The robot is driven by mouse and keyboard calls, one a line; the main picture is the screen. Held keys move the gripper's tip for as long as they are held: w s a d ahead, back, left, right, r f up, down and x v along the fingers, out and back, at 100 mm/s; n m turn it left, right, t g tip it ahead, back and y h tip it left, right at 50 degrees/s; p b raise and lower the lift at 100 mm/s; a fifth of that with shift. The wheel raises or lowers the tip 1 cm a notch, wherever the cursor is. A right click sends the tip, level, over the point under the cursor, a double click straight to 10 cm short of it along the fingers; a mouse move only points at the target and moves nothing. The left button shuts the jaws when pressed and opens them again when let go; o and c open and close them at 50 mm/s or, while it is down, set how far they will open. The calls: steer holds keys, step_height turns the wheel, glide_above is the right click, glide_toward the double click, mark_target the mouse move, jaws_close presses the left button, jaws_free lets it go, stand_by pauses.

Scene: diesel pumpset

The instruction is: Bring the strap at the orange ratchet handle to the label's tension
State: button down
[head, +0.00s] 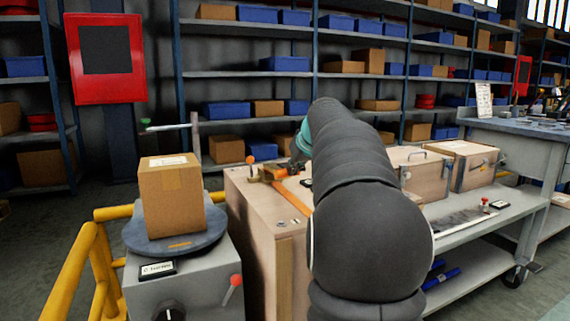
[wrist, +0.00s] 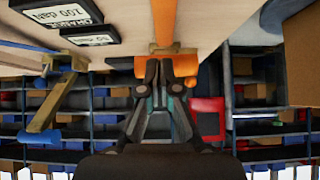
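The orange ratchet handle (wrist: 184,64) shows at the centre of the wrist view, at the end of an orange strap (wrist: 164,18) lying along a pale wooden crate. In the head view the strap (head: 291,198) runs over the top of the crate (head: 262,260). My gripper (wrist: 160,68) has its two dark fingers close together, overlapping the handle. Whether they are closed on it cannot be made out. In the head view my dark arm hides most of the gripper.
Wooden cases (head: 420,172) sit on a grey cart at right. Shelving with blue and brown boxes fills the back. An orange-knobbed lever (head: 250,160) rises beside the ratchet.

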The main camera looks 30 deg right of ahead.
steer(key=shift+a+f, duration=0.35)
steer(key=shift+f, duration=0.3)
steer(key=shift+a, duration=0.1)
step_height(320, 180, up, 5)
steer(key=p, duration=0.3)
steer(key=s+a+b, duration=0.1)
steer(key=s, duration=0.9)
steer(key=shift+s+a+f, duration=0.15)
steer(key=shift+s+a, duration=0.15)
steer(key=shift+s, duration=0.1)
steer(key=shift+w, duration=0.1)
